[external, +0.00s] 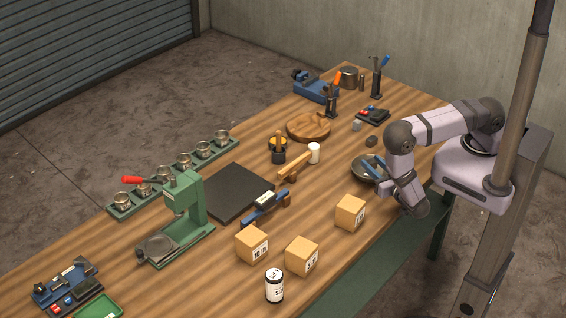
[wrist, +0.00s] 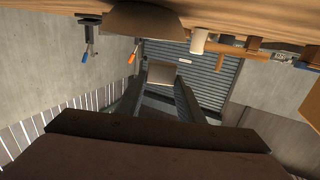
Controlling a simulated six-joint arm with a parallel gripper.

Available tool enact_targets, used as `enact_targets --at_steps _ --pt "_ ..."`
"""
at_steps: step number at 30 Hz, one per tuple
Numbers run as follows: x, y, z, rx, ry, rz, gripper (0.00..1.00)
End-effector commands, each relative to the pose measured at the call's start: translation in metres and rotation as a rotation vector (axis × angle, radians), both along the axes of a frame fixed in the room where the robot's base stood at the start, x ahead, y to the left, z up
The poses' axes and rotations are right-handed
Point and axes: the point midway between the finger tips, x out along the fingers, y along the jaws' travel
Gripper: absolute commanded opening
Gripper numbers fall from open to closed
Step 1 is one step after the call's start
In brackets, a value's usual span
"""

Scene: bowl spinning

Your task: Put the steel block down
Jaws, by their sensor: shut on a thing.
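In the external view my gripper is low at the near right edge of the table, beside the dark metal bowl (external: 364,169), and my wrist partly covers that area. The held block cannot be made out there. The bowl also shows in the wrist view (wrist: 146,20), upside down, beyond the fingers and apart from the block.
A white cylinder (external: 314,153), wooden tray (external: 308,126) and cardboard box (external: 350,212) stand around. Bare wood shows between the bowl and the white cylinder.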

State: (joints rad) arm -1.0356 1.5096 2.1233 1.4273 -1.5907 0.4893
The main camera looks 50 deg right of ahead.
Motion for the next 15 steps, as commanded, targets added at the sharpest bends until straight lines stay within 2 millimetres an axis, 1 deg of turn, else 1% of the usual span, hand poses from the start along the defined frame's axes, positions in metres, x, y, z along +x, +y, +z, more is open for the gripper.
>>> enact_targets --at_steps 8,15 --pt "-0.002 -0.004 -0.004 0.001 -0.003 0.005 0.04" --pt "-0.002 -0.003 -0.023 0.0 -0.002 0.005 0.04"
